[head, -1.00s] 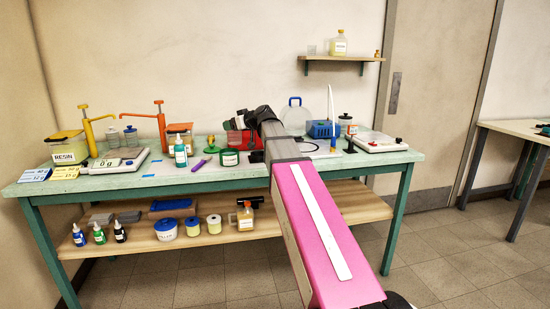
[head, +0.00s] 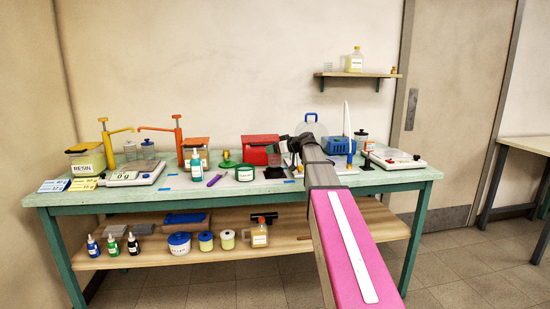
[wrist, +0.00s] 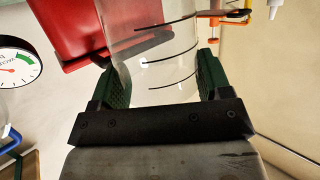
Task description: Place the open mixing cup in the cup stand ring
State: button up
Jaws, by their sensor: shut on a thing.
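The mixing cup (wrist: 152,38) is clear with dark curved marks. In the wrist view it sits between the green-padded fingers of my gripper (wrist: 160,72), which is shut on it. In the head view my gripper (head: 290,148) is over the bench, just right of the red box, and partly hides its own fingers. The cup's outline is hard to make out there.
A domed chamber stands behind my gripper. A round gauge (wrist: 15,62) shows in the wrist view. Bare bench lies along the front.

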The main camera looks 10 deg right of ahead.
aim_at(275, 156)
jog(key=shift+f, duration=1.95)
jog(key=o, duration=1)
jog(key=shift+f, duration=0.15)
jog(key=shift+c, duration=0.2)
jog(key=shift+r, duration=0.2)
jog(key=v, duration=1.2)
